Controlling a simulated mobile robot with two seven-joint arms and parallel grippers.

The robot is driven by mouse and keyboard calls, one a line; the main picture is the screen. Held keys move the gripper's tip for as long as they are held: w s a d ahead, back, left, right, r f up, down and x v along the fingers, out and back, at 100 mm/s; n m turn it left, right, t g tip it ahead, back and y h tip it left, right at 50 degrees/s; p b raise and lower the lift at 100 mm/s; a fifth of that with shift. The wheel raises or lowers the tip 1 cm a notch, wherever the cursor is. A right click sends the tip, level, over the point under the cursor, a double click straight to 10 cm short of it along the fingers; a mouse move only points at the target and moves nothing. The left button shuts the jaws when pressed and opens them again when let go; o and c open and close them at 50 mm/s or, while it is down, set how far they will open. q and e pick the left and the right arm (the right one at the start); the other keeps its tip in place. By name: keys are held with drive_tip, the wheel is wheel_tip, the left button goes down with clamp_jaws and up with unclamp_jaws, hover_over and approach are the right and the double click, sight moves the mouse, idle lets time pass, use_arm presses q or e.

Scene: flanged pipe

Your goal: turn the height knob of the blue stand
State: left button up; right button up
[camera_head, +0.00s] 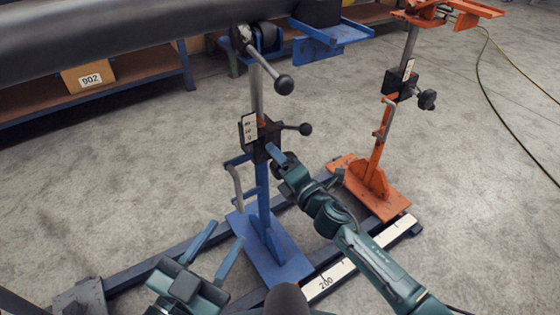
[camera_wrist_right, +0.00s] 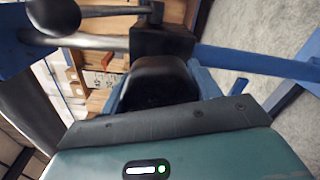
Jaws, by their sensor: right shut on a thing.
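The blue stand (camera_head: 263,210) is upright in the middle of the head view, with a silver post (camera_head: 256,95) rising from a black clamp block (camera_head: 266,142). My right gripper (camera_head: 274,157) reaches the block from the lower right. In the right wrist view its blue fingers (camera_wrist_right: 117,95) are shut around a black knob (camera_wrist_right: 160,80), the height knob, which the gripper mostly hides in the head view. A lever with a black ball end (camera_head: 304,129) sticks out just above. My left gripper (camera_head: 228,231) is open and empty, low and left of the stand.
A dark pipe (camera_head: 120,40) runs across the top left, above the stand. An orange stand (camera_head: 374,165) is to the right. A rail with a white scale (camera_head: 345,268) lies under both stands. Shelving with a box (camera_head: 88,76) stands behind. The floor at far right is clear except for a cable.

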idle(0.3)
use_arm(q)
drive_tip(key=shift+r, duration=0.1)
use_arm(e)
drive_tip(key=o, duration=1)
drive_tip(key=shift+s+d, duration=0.2)
drive_tip(key=shift+s, duration=0.15)
use_arm(q)
drive_tip(key=shift+w+a+n+g+y+p, duration=0.3)
drive_tip(key=shift+a+n+y+p, duration=0.15)
drive_tip(key=shift+y+p, duration=0.4)
use_arm(e)
drive_tip(key=v, duration=1.2)
drive_tip(key=shift+s+d, duration=0.15)
use_arm(q)
drive_tip(key=shift+s, duration=0.1)
